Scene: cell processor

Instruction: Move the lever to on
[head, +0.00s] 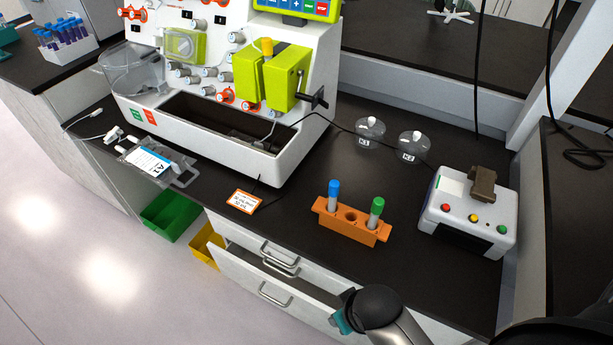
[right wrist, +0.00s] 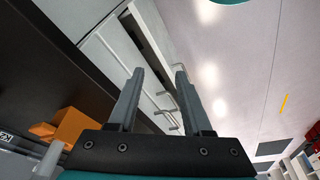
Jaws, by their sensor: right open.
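The white cell processor (head: 240,150) stands at the back left of the dark bench in the head view. A small black lever-like part (head: 318,98) sticks out from its right side, beside the yellow-green pump block (head: 272,80). I cannot read any on or off marking on it. My right gripper (right wrist: 159,72) is open and empty in the right wrist view, with drawer fronts and floor beyond its fingers. In the head view only part of an arm of mine shows at the bottom, well away from the processor; no fingers show there. My left gripper is not in view.
An orange rack (head: 352,233) with a blue-capped and a green-capped tube stands at the bench front. A white box with coloured buttons (head: 468,213) is right of it. Two clear domes (head: 370,132) stand behind. A drawer (head: 280,278) is partly open below. A clear bag (head: 155,162) lies left.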

